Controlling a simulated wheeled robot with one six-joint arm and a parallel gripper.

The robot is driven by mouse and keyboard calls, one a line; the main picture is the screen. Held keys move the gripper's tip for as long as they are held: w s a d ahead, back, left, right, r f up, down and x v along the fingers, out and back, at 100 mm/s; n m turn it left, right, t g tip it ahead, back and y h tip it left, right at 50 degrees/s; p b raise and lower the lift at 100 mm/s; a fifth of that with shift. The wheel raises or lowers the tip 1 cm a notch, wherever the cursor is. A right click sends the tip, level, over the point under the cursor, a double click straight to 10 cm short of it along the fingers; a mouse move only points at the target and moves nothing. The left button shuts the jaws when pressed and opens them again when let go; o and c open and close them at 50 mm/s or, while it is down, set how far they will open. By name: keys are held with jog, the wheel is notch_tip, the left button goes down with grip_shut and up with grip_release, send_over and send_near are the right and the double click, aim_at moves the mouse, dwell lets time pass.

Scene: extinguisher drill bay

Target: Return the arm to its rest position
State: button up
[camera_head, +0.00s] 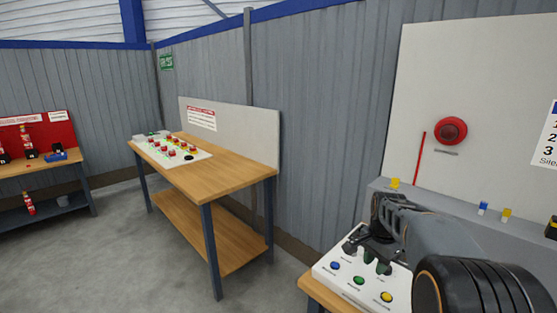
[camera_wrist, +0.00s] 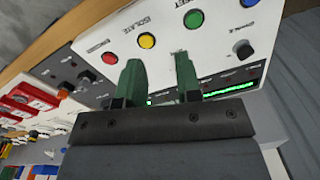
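My gripper (camera_head: 369,257) is at the right of the head view, low over a white control panel (camera_head: 335,275) on a wooden table. In the wrist view my gripper (camera_wrist: 157,65) shows two green fingers held apart with nothing between them. They overlap the panel (camera_wrist: 245,20) in the picture; I cannot tell whether they touch it. The panel has a red button (camera_wrist: 110,58), a yellow button (camera_wrist: 147,40), a green button (camera_wrist: 194,19) and a blue button (camera_wrist: 249,3). My arm reaches in from the lower right.
A grey ledge (camera_head: 455,210) with small yellow and blue items runs behind the panel, below a white wall board (camera_head: 490,90) with a red round device (camera_head: 451,130). A wooden workbench (camera_head: 225,178) stands left of it. Open floor (camera_head: 115,250) lies at the lower left.

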jog(key=s+a+n+t, duration=0.1)
jog(key=s+a+n, duration=0.4)
jog(key=s, duration=0.4)
jog(key=s+a+n+t, duration=0.2)
jog(key=s+a+n, duration=0.2)
jog(key=s+n, duration=0.3)
jog(key=shift+s+a+r+t, duration=0.3)
jog(key=shift+s+a+r, duration=0.1)
jog(key=shift+s, duration=1.3)
jog(key=shift+d, duration=0.1)
